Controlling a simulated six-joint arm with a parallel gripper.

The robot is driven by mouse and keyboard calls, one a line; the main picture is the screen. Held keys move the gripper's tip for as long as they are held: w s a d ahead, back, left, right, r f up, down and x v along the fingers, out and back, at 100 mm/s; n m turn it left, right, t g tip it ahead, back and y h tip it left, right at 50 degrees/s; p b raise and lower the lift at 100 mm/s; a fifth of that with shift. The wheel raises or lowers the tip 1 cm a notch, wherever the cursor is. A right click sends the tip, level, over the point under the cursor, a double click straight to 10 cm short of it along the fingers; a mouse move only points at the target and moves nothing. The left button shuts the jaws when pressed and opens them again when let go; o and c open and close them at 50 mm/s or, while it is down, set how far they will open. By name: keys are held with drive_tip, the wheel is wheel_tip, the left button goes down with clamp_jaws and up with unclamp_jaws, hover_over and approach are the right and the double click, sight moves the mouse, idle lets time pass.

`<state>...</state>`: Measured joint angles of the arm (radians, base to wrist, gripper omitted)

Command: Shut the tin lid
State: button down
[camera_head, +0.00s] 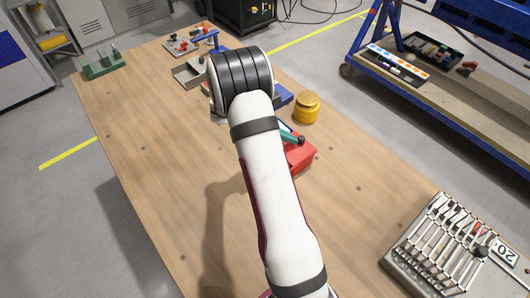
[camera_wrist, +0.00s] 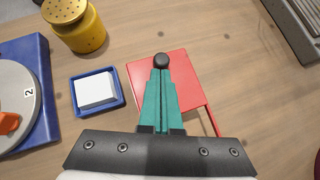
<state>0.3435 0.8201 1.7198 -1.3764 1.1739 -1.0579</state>
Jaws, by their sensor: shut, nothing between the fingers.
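The red tin (camera_wrist: 188,86) lies under my gripper in the wrist view, with a flat red top. It also shows in the head view (camera_head: 299,160), partly behind my arm. A round black knob (camera_wrist: 162,60) shows at the far edge of the red top, just beyond my fingertips. My gripper (camera_wrist: 162,75) has teal fingers, shut together with nothing between them, over the tin. I cannot tell whether the fingertips touch the knob or the lid, nor how far the lid stands open. The fingers hide the middle of the tin.
A yellow shaker jar (camera_wrist: 76,24) and a blue tray with a white block (camera_wrist: 97,90) stand left of the tin. A blue-based rotary dial (camera_wrist: 42,75) is farther left. A tool rack (camera_head: 440,250) sits at the table's right. The left tabletop (camera_head: 150,150) is clear.

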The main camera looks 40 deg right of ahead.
drive_tip(key=shift+d, duration=0.45)
drive_tip(key=a, duration=0.1)
drive_tip(key=w+a, duration=0.1)
drive_tip(key=a, duration=0.1)
drive_tip(key=w+a, duration=0.1)
drive_tip(key=shift+a+r, duration=0.15)
drive_tip(key=shift+a, duration=0.2)
drive_tip(key=v, duration=0.9)
drive_tip(key=s+a+r+m+t+y, duration=0.1)
drive_tip(key=s+a+r+m+y, duration=0.1)
drive_tip(key=s+a+m, duration=0.4)
drive_tip(key=s+a+r+m+t+y, duration=0.1)
drive_tip(key=s+a+r+m+y, duration=0.2)
drive_tip(key=s+a, duration=0.6)
drive_tip(key=s+a+r+m+t+y, duration=0.1)
drive_tip(key=s+a+r+m+y, duration=0.1)
drive_tip(key=s+a+m+y, duration=0.3)
drive_tip(key=s+a+m, duration=0.3)
drive_tip(key=s+m, duration=0.2)
drive_tip(key=shift+r, duration=0.35)
drive_tip(key=shift+s, duration=0.1)
